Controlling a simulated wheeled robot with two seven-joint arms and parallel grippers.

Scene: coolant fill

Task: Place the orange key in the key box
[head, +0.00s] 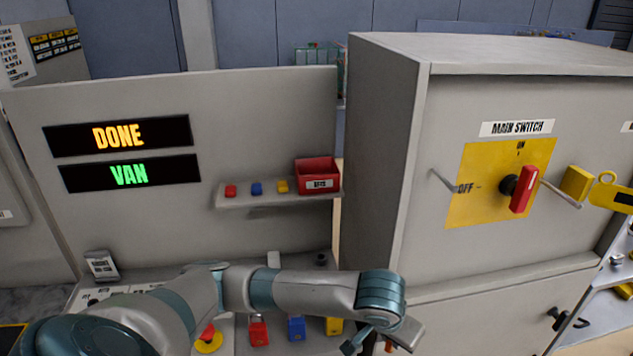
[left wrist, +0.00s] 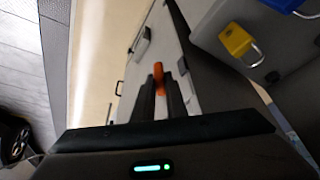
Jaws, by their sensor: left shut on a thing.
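The orange key (left wrist: 158,74) is held between the fingertips of my left gripper (left wrist: 160,92) in the left wrist view; only its orange part shows clearly. In the head view my left gripper (head: 384,340) is at the bottom, right of centre, with a bit of orange (head: 389,346) below it. The key box appears to be the small red open-topped box (head: 318,184) with a white label, on the shelf at the panel's right end. My gripper is below and to the right of it, well apart. My right gripper is not in view.
Small red, blue and yellow pieces stand on the shelf (head: 250,202) left of the red box. Red, blue and yellow padlocks (head: 334,326) hang low near my arm. A large grey cabinet (head: 385,140) with a red main switch (head: 524,190) juts out at right.

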